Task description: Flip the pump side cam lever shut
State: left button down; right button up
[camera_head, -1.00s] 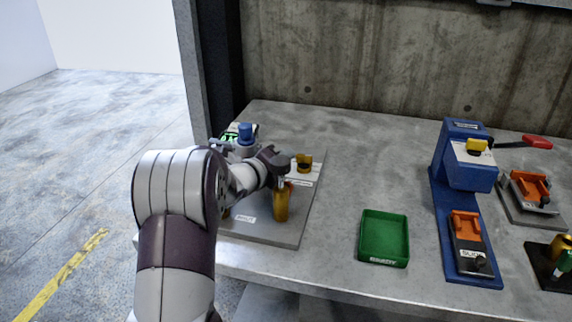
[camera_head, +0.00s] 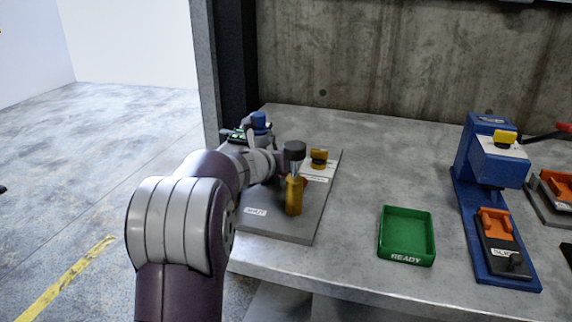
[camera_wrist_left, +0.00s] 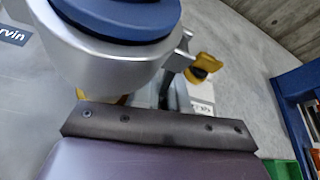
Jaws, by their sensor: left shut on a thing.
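My left gripper (camera_head: 284,163) is at the pump side of the grey base plate (camera_head: 282,228), shut on the cam lever; the contact itself is largely hidden. A gold upright cylinder (camera_head: 293,196) stands there, with a dark round part (camera_head: 294,149) above it. My right gripper is not in view.
A yellow fitting (camera_head: 319,157) stands at the plate's back right; it also shows in the left wrist view (camera_wrist_left: 204,66). A green tray (camera_head: 406,236) and a blue press (camera_head: 492,160) stand to the right. The bench between plate and tray is clear.

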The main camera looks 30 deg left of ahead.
pick_arm(q)
jog(key=shift+a+m+y, duration=0.2)
jog(key=shift+m+y, duration=0.1)
dwell(0.4)
jog(key=c, duration=1.3)
grip_release()
jog(key=shift+o, duration=0.2)
